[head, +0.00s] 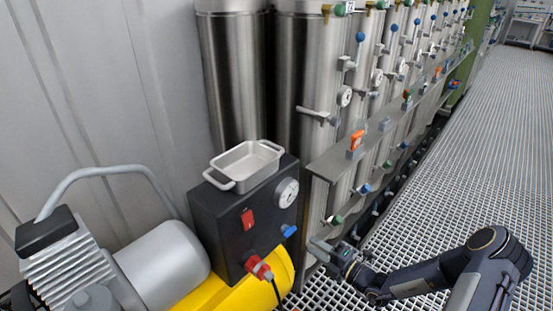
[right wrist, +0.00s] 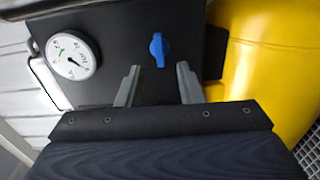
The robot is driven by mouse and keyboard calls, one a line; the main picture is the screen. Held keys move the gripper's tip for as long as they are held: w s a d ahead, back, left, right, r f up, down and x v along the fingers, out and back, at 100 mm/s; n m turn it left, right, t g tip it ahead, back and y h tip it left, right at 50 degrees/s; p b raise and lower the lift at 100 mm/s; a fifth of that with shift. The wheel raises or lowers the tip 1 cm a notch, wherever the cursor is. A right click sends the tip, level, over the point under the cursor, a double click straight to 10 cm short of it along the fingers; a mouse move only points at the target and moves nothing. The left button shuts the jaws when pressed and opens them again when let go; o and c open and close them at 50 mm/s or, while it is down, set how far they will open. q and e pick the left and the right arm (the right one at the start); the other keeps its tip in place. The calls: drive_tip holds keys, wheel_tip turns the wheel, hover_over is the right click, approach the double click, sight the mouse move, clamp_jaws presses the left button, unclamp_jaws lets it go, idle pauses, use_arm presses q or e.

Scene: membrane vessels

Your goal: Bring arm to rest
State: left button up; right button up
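My right arm (head: 420,278) comes in from the lower right of the head view. Its gripper (head: 318,246) is beside the black control box (head: 223,215), just right of the box's blue knob (head: 289,231). In the right wrist view the two fingers of my right gripper (right wrist: 159,72) are apart with nothing between them. The blue knob (right wrist: 157,48) shows just beyond the fingertips, apart from them as far as I can see. My left gripper is not in view.
The box carries a gauge (head: 287,192), a red switch (head: 247,217) and a red plug (head: 259,268). A metal tray (head: 246,161) sits on top. A yellow tank and grey compressor stand at lower left. Steel vessels (head: 300,80) with valves line the back. The grating floor (head: 480,130) at right is clear.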

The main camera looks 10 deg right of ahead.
drive_tip(key=s+a+r+n+g+y, duration=0.1)
drive_tip(key=s+a+r+n+g, duration=0.35)
drive_tip(key=s+r+n, duration=0.6)
drive_tip(key=s+a+r+n+g, duration=0.3)
drive_tip(key=r+n+g, duration=0.35)
drive_tip(key=n, duration=0.85)
drive_tip(key=s+d+r+n+t+h, duration=0.1)
drive_tip(key=s+d+r+n+h, duration=0.2)
drive_tip(key=s+n, duration=0.55)
drive_tip(key=s+d+r+n+t+h, duration=0.1)
drive_tip(key=s+d+r+n+h, duration=0.1)
drive_tip(key=s+n+h, duration=0.6)
wheel_tip(320, 180, up, 12)
drive_tip(key=n+y+p, duration=0.2)
drive_tip(key=n+p, duration=0.1)
drive_tip(key=p, duration=1)
drive_tip(key=shift+w+d+r+y, duration=0.15)
drive_tip(key=shift+w+d+y, duration=0.05)
drive_tip(key=shift+w+y, duration=0.2)
